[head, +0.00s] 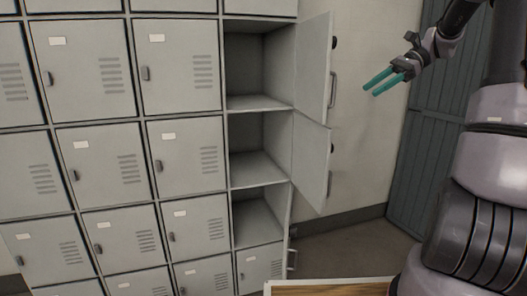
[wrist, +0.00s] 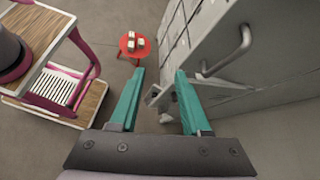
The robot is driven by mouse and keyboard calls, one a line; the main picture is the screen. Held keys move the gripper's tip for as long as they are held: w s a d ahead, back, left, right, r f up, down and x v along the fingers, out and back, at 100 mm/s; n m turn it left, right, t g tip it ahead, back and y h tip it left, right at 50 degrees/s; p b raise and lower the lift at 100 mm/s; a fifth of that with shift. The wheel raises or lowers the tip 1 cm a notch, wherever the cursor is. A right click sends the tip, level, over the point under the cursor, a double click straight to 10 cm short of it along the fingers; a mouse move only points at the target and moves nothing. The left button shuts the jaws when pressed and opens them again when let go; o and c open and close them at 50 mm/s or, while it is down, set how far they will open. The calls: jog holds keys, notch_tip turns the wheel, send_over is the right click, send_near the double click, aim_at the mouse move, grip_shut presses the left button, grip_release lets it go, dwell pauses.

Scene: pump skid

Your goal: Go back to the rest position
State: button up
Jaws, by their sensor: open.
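My gripper (head: 377,83) has two teal fingers and is at the upper right of the head view, to the right of the open locker doors and in front of the wall. In the wrist view my gripper (wrist: 153,92) has its fingers apart with nothing between them that it holds. It points down toward the floor, clear of the lockers.
Grey lockers (head: 96,80) fill the left; a column of open compartments (head: 262,135) has doors (head: 314,65) swung out. A wooden-topped surface (head: 330,287) is at the bottom. The wrist view shows a red stool (wrist: 134,46) with small blocks and a pink-framed cart (wrist: 55,75).

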jog(key=s+a+n+t+h, duration=0.4)
jog(key=s+n, duration=0.1)
jog(key=s, duration=0.6)
jog(key=s+a+n+t+h, duration=0.3)
jog(key=s+a+n+h, duration=0.1)
jog(key=s, duration=0.7)
jog(key=shift+s+n+t+h, duration=0.3)
jog(key=shift+n+t+h, duration=0.15)
jog(key=shift+n, duration=0.25)
jog(key=shift+w, duration=0.1)
